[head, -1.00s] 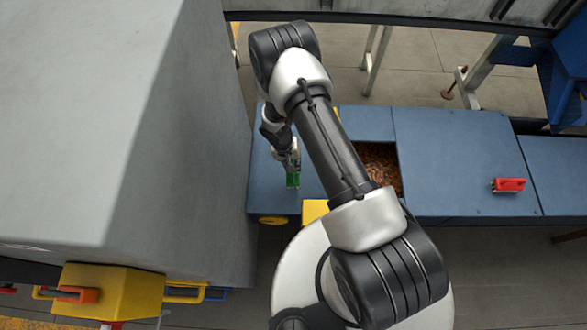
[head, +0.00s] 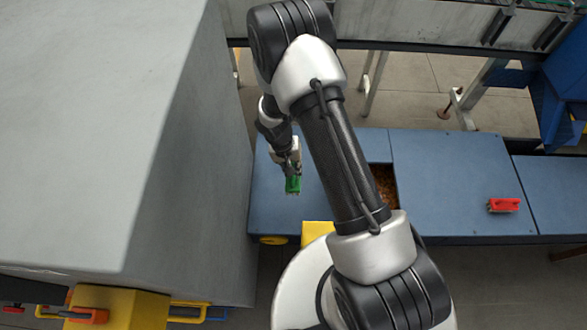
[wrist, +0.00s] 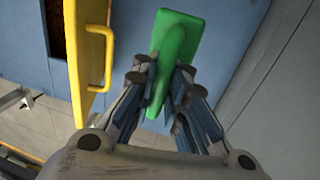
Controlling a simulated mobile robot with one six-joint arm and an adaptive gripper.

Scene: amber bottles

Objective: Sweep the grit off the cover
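My gripper (wrist: 163,72) is shut on the handle of a green tool (wrist: 182,40), which looks like a brush. In the head view my gripper (head: 292,168) holds the green tool (head: 293,186) at or over the left part of the blue cover (head: 270,208). I cannot tell whether the tool touches the surface. The blue cover (wrist: 215,20) also lies under the tool in the wrist view. I can make out no grit on its visible parts; my arm hides some of the surface.
An opening with brown pieces (head: 387,186) lies right of the cover, partly behind my arm. A red-handled tool (head: 504,205) rests on the right blue panel (head: 450,180). A yellow flap with a handle (wrist: 92,50) stands beside the cover. A large grey housing (head: 180,150) rises at left.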

